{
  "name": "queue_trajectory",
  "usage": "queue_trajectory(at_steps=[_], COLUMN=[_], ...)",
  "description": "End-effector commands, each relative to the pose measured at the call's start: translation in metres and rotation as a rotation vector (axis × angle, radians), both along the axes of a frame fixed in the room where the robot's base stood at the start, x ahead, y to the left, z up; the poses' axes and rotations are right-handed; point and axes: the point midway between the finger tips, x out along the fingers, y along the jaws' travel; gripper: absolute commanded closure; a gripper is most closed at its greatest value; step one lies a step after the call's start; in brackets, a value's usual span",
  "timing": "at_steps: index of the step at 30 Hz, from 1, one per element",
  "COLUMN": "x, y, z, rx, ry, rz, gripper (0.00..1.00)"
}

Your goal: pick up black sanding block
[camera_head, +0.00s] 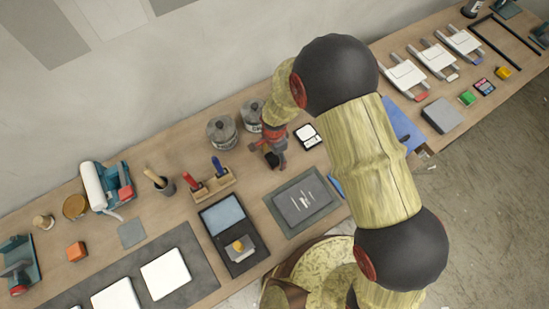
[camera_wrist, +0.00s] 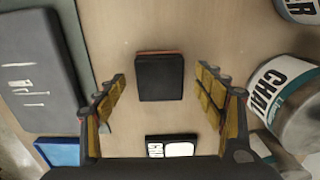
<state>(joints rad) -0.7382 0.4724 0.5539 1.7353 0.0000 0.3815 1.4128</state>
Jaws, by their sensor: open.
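The black sanding block (camera_wrist: 160,78) lies flat on the wooden bench in the wrist view, with a thin red layer along its far edge. My gripper (camera_wrist: 161,88) is open and empty above it. One finger is on each side of the block, with a gap between each finger and the block. In the head view my gripper (camera_head: 274,147) points down at the bench behind my arm. The block is largely hidden there by the gripper.
A labelled can (camera_wrist: 292,105) stands close to the right finger. A black-and-white labelled box (camera_wrist: 172,146) lies near the gripper base. A dark grey panel (camera_wrist: 38,70) lies to the left. Bare bench surrounds the block.

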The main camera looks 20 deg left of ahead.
Motion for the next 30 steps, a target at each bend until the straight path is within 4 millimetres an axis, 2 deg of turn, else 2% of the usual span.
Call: queue_trajectory(at_steps=[4, 11, 30], x=[0.0, 0.0002, 0.0003], y=[0.0001, 0.0002, 0.0002], z=[-0.0121, -0.0129, -0.0125], rx=[0.0, 0.001, 0.001], ry=[0.0, -0.001, -0.001], rz=[0.0, 0.0, 0.0], gripper=[0.3, 0.3, 0.66])
